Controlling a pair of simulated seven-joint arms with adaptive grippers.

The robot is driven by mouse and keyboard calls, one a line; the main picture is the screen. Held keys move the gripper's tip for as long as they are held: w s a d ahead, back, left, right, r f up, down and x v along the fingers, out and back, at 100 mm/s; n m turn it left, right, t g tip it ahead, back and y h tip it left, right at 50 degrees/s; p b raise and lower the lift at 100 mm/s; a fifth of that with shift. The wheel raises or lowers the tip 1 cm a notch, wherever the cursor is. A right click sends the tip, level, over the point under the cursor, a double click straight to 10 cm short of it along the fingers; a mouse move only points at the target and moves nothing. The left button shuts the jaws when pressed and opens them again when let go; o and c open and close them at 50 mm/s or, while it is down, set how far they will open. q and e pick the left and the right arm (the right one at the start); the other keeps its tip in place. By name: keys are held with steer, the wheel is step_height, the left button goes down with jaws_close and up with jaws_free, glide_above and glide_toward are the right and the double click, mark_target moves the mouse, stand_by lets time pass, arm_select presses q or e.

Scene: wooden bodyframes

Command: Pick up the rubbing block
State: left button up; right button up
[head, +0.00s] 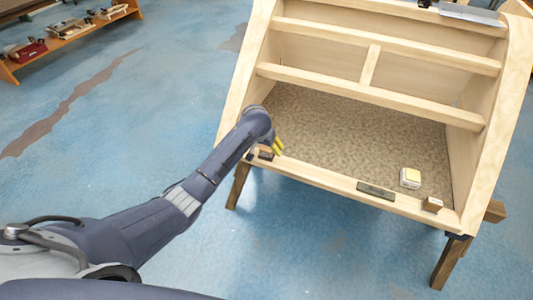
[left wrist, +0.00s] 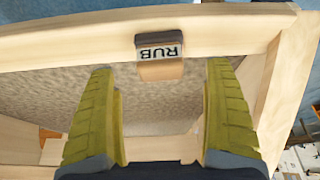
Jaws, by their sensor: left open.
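The rubbing block (left wrist: 160,70) is a small wooden block with a dark top and a white label reading RUB. It sits on the front rail of the wooden frame. In the head view the block (head: 265,155) shows at the rail's left end, just beside my left gripper (head: 278,147). The left gripper has yellow-green ribbed fingers, open and empty. In the left wrist view the block appears between the two fingertips, with a clear gap on each side. I cannot tell whether it is at fingertip depth. My right gripper is not in view.
The frame's front rail (head: 325,181) also carries a dark flat block (head: 376,190) and a small wooden block (head: 432,205). A white-and-yellow block (head: 411,178) sits on the speckled panel (head: 350,135). An orange shelf (head: 75,40) with tools stands far left.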

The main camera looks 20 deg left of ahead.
mark_target(267, 151)
arm_select(q)
steer(key=shift+x, duration=3)
steer(key=shift+w+a, duration=0.1)
steer(key=c, duration=1.4)
steer(key=shift+o, duration=0.2)
steer(key=shift+r, duration=0.1)
step_height(267, 151, up, 20)
